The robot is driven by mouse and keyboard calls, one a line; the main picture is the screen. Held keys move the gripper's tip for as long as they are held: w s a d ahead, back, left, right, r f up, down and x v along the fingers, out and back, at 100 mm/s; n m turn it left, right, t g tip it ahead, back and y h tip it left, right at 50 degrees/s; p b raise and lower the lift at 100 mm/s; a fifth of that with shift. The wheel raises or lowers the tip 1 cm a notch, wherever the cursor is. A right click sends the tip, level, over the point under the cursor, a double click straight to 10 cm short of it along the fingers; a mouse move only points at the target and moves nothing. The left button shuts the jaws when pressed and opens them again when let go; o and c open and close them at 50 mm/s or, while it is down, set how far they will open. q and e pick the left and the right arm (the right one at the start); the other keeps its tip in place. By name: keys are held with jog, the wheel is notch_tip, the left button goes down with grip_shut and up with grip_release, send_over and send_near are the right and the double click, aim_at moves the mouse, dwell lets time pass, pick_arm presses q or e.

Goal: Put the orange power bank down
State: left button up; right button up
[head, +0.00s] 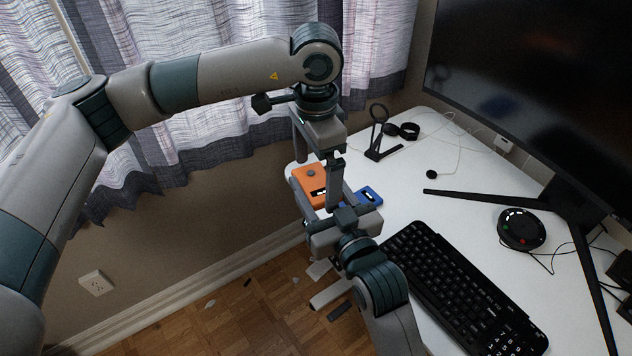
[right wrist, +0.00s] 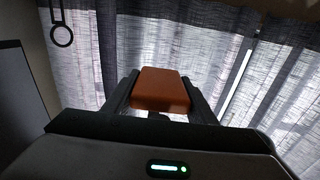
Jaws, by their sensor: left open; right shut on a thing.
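The orange power bank (head: 309,181) is held between the fingers of my right gripper (head: 322,192), at the desk's left edge in the head view. In the right wrist view the orange power bank (right wrist: 162,90) sits between the two fingers, with curtain behind it. My left gripper (head: 317,163) comes down from above, open, its fingers close to the power bank and overlapping it in view. I cannot tell whether they touch it. The grippers hide part of the power bank and the desk under it.
A blue item (head: 370,195) lies on the white desk (head: 400,185) just right of the grippers. A black keyboard (head: 465,290), a round black device (head: 521,229), a black stand (head: 380,140) and a monitor (head: 540,90) are on the desk. Clear desk lies between stand and keyboard.

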aim_at(316, 182)
pick_arm(q)
notch_tip(316, 182, up, 11)
jog(key=shift+r, duration=0.15)
dwell(0.4)
